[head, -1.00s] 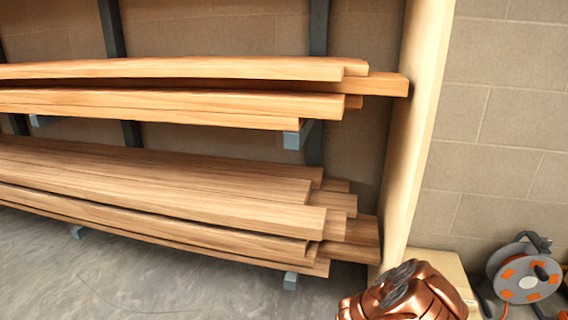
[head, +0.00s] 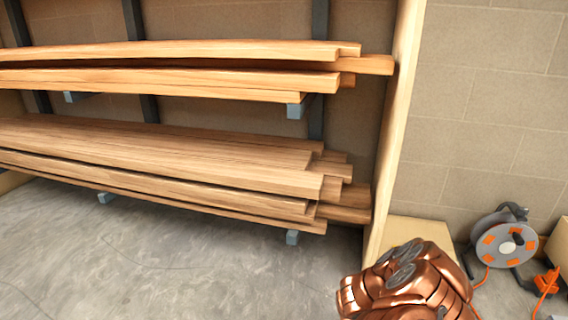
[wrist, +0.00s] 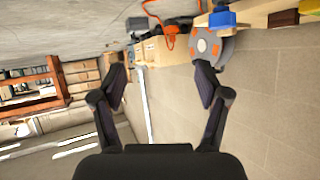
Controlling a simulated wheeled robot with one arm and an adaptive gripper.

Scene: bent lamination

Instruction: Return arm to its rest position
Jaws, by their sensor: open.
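My gripper (wrist: 161,82) shows in the wrist view with its two dark fingers spread apart and nothing between them. In the head view only a copper-coloured part of my arm shows at the bottom right, and the gripper is out of that picture. The arm part stands in front of the lower end of the rack's wooden side panel (head: 398,130).
A rack holds long boards on an upper level (head: 180,80) and a lower level (head: 180,165). A cable reel (head: 503,245) with an orange cord stands on the right by a block wall (head: 490,120). The concrete floor (head: 150,260) at the front left is clear.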

